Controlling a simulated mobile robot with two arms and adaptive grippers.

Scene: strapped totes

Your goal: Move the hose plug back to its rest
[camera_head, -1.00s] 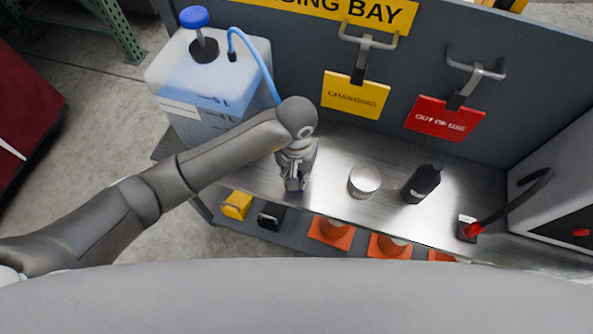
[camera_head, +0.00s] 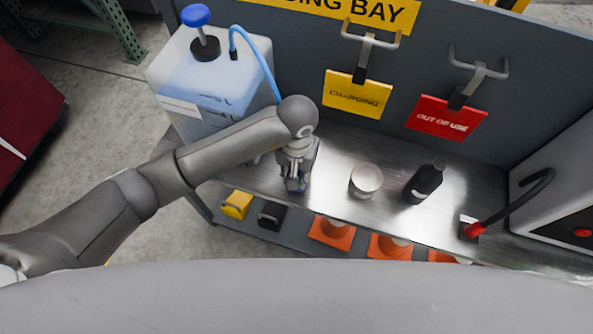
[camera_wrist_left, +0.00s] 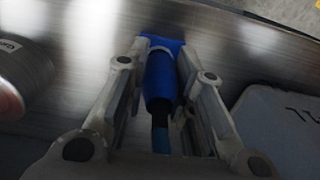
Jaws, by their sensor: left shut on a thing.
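My left gripper (camera_head: 296,182) is low over the front part of the metal shelf, its fingers pointing down. In the left wrist view my left gripper (camera_wrist_left: 162,75) is shut on the blue hose plug (camera_wrist_left: 160,82), which lies between the two fingers. A flat blue piece (camera_wrist_left: 172,43) shows at the plug's far end, against the shelf; I cannot tell whether it is the rest or part of the plug. A blue hose (camera_head: 258,61) rises from the jug and passes down behind my left wrist. My right gripper is not in view.
A translucent jug (camera_head: 200,85) with a blue-capped pump stands left of my gripper. A round pale tub (camera_head: 366,181), a black bottle (camera_head: 424,184) and a red-ended black cable (camera_head: 520,198) are to the right on the metal shelf (camera_head: 335,160). Orange cones (camera_head: 331,233) sit below.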

